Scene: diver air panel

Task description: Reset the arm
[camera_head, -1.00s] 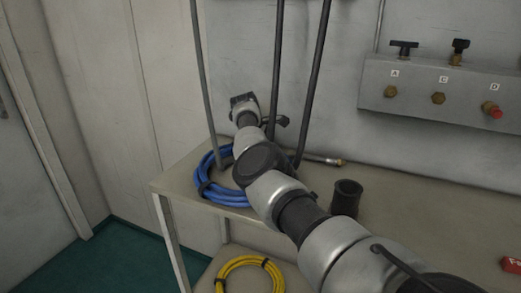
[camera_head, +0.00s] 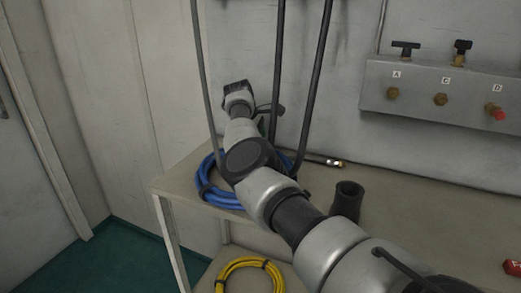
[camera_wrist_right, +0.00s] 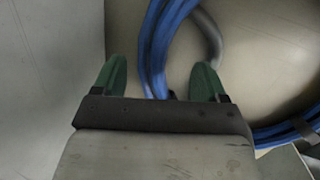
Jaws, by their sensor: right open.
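My right arm reaches in from the lower right in the head view, over the bench. My right gripper (camera_wrist_right: 160,78) shows in the wrist view with its two green fingers apart and nothing held between them. A blue coiled hose (camera_head: 208,190) lies on the bench behind and below the arm; it also shows in the wrist view (camera_wrist_right: 152,45), beyond the fingers. I cannot tell how far the fingers are from the hose. In the head view the gripper is mostly hidden behind the wrist. My left gripper is not in view.
Several dark vertical pipes (camera_head: 279,70) stand close to my wrist. A black cup (camera_head: 347,200) stands on the bench (camera_head: 420,205) beside my arm. A wall panel (camera_head: 420,88) with valves is at right. A yellow coil (camera_head: 250,274) lies on the lower shelf.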

